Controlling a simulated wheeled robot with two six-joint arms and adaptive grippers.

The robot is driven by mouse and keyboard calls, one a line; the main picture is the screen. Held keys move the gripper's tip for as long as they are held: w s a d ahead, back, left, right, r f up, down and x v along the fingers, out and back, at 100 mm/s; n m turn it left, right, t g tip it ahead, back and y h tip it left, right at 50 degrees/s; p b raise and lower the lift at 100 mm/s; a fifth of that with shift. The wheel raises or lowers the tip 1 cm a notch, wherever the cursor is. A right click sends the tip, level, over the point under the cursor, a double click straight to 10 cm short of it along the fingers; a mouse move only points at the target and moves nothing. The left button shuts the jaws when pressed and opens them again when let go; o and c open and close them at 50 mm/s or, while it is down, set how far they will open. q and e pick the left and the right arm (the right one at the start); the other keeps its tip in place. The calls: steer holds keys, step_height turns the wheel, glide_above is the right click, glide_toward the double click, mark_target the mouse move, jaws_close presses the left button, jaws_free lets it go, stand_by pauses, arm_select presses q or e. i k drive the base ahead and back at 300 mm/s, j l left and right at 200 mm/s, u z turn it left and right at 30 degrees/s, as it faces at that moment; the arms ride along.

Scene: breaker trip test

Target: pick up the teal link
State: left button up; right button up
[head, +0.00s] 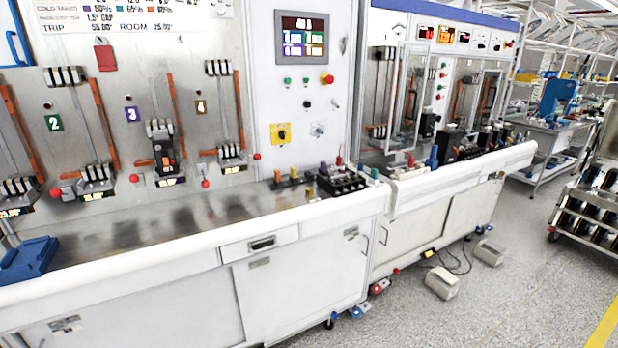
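Several small coloured pieces stand at the right end of the near bench's steel top. A small teal-green piece (375,173) is at the bench's right corner, just right of a black block (342,183); it may be the teal link, but it is too small to be sure. Neither of my grippers is in view.
The near bench has a white front edge (200,262) and test stations with breakers (163,155) on its back panel. A blue device (28,258) sits at its left end. A second bench (440,180) adjoins on the right. A cart (592,212) stands farther right; grey floor lies between.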

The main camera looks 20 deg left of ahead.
mark_target(373, 172)
steer(key=u, duration=0.2)
steer(key=i+l+u, duration=0.2)
steer(key=u, duration=0.25)
steer(key=i+l+u, duration=0.2)
steer(key=u, duration=0.3)
steer(key=i+l+u, duration=0.1)
steer(key=l+u, duration=0.35)
